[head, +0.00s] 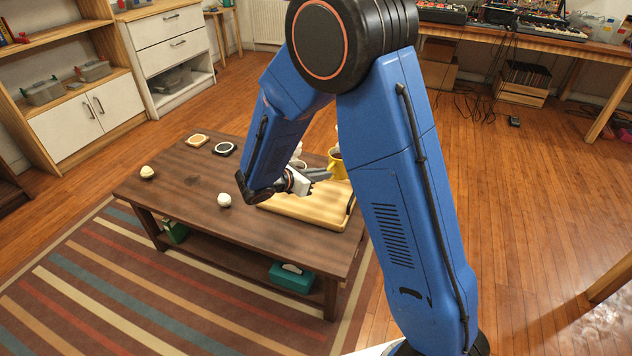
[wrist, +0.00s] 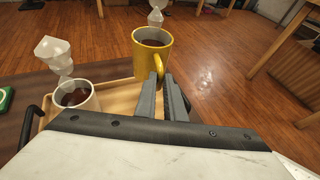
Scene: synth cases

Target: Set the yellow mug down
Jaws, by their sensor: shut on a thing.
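A yellow mug (wrist: 150,60) with dark liquid in it is upright in the wrist view, past my fingertips. My gripper (wrist: 161,80) is shut on its handle. In the head view the yellow mug (head: 335,165) shows beside my gripper (head: 316,177), partly hidden by my arm. The wooden tray (head: 305,210) lies on the dark table (head: 185,190), below the mug. I cannot tell whether the mug's base touches the tray or is just above it.
A white cup (wrist: 75,97) with dark liquid stands left of the mug, near a pale, see-through object (wrist: 57,52). Two coasters (head: 224,149) and two small pale round things (head: 224,200) are on the table. The table's left part is mostly clear.

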